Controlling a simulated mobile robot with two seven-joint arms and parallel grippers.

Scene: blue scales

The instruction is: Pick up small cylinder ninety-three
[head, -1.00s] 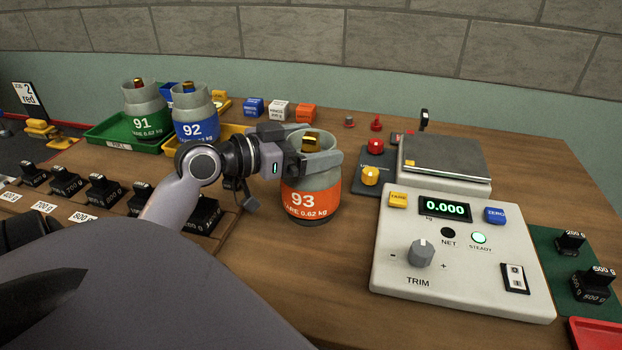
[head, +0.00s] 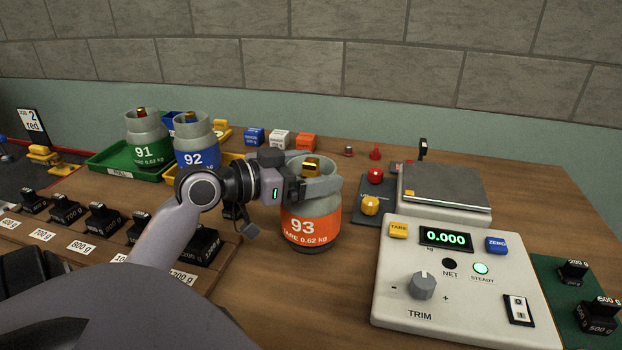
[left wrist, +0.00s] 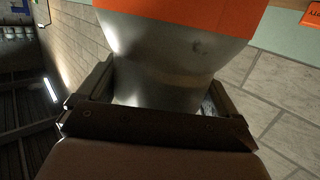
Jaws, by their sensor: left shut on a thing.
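Small cylinder ninety-three (head: 311,229) is grey with an orange band reading 93 and a brass valve inside its collar. It stands upright on the wooden bench, left of the scale's control panel. My left gripper (head: 318,186) is shut on its upper part, with a finger along the near side. In the left wrist view the cylinder's grey metal (left wrist: 165,65) fills the space between the fingers, with the orange band at the top edge. Whether its base touches the bench is hard to tell. My right gripper is not in view.
Cylinders 91 (head: 148,140) and 92 (head: 197,145) stand behind on the left, 91 in a green tray (head: 101,162). The scale pan (head: 441,186) and control panel (head: 459,296) reading 0.000 are to the right. Black weights (head: 104,220) line the left front.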

